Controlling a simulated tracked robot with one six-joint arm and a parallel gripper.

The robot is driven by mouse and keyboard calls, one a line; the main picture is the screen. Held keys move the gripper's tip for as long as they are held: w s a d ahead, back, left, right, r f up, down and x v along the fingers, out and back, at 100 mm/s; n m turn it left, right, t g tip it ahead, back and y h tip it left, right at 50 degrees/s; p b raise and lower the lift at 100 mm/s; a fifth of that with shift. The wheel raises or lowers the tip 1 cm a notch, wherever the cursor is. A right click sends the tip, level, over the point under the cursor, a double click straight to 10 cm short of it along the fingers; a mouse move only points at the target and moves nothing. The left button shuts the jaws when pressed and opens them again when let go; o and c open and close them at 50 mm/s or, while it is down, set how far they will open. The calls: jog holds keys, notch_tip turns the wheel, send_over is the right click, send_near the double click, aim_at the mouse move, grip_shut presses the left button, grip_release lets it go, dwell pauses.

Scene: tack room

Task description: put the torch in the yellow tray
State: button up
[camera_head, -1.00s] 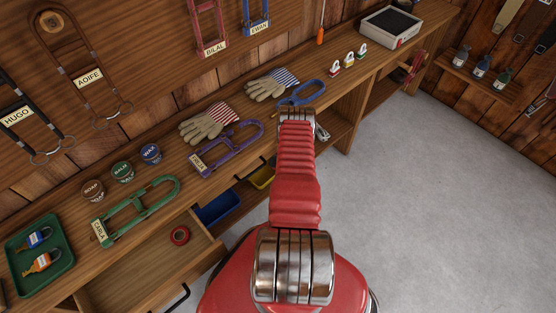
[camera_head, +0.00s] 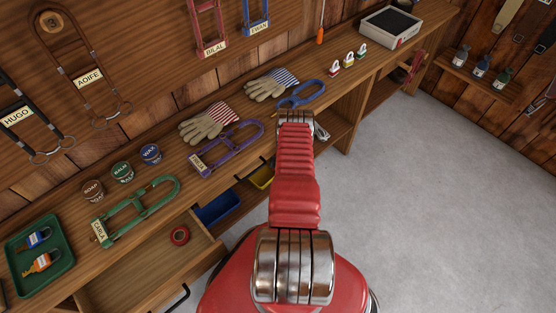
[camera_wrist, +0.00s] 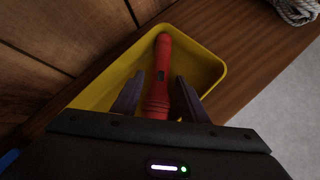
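The red torch (camera_wrist: 163,68) lies in the yellow tray (camera_wrist: 214,58) in the wrist view, its narrow end toward the tray's far wall. My gripper (camera_wrist: 159,76) is open, with one dark finger on each side of the torch and a gap on both sides at the fingertips. The near end of the torch is partly hidden by my gripper body. In the head view a corner of the yellow tray (camera_head: 262,178) shows on the shelf under the counter. My gripper and the torch are hidden there behind my red arm and the counter.
A coiled rope (camera_wrist: 296,10) lies right of the yellow tray. The counter edge overhangs the shelf. The grey floor at right is clear.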

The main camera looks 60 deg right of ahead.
jog(key=v, duration=1.2)
dwell(0.5)
jog(key=shift+s, duration=0.15)
dwell(0.7)
